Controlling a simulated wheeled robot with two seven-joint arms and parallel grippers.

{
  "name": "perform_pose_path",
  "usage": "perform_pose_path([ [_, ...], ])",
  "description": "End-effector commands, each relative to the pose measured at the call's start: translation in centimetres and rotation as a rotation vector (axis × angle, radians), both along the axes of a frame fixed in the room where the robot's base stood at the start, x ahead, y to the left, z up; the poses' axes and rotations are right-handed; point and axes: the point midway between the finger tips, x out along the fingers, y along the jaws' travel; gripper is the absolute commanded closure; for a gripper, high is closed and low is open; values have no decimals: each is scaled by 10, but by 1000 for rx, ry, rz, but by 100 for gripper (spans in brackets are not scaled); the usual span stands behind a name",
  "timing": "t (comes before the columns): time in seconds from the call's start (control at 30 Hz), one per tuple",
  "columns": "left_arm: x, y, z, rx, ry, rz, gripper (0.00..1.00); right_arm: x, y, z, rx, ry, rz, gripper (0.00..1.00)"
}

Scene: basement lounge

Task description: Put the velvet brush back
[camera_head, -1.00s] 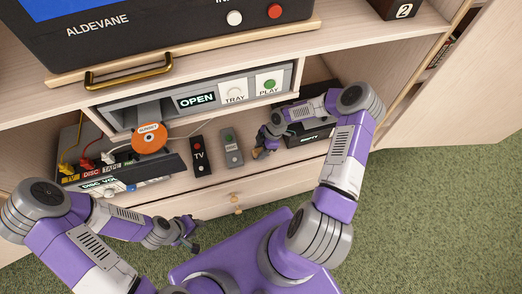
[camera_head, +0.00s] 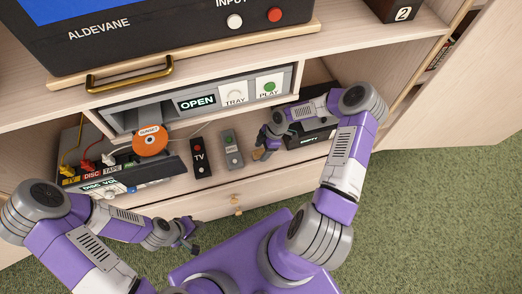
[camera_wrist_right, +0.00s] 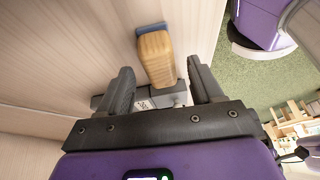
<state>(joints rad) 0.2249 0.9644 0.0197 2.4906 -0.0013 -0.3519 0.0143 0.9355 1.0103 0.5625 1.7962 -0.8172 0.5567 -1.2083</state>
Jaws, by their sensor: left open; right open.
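The velvet brush, with a tan wooden handle (camera_wrist_right: 156,58) and a blue edge at its far end, lies on the shelf in the right wrist view. In the head view only a small tan part of the brush (camera_head: 258,154) shows, beside the fingertips. My right gripper (camera_head: 265,146) is low over the shelf at the brush. Its fingers (camera_wrist_right: 163,86) are open, one on each side of the handle's near end, with gaps visible. My left gripper (camera_head: 190,237) is open and empty, in front of the cabinet drawer.
A black remote marked TV (camera_head: 200,158) and a grey remote (camera_head: 232,150) lie left of the brush. A player (camera_head: 197,100) showing OPEN carries an orange disc (camera_head: 150,139). A dark box (camera_head: 311,133) stands behind my right gripper. A drawer knob (camera_head: 236,204) sits below the shelf.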

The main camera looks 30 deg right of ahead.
Motion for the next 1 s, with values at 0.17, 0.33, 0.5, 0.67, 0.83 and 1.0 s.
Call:
perform_pose_path([
  [0.17, 0, 0, 16, 0, 0, 0, 57, -2, -17, 41, -3, -1, -4, 35],
  [0.33, 0, 0, 27, 0, 0, 0, 57, -4, -30, 72, -2, 1, -3, 35],
  [0.5, 0, 0, 32, 0, 0, 0, 57, -5, -39, 91, -1, 1, -3, 35],
  [0.67, 0, 0, 34, 0, 0, 0, 57, -6, -41, 97, 0, 1, -1, 35],
  [0.83, 0, 0, 33, 0, 0, 0, 57, -6, -41, 97, 1, 1, -1, 35],
  [1.0, 0, 0, 33, 0, 0, 0, 57, -5, -42, 97, 0, 1, -1, 35],
])
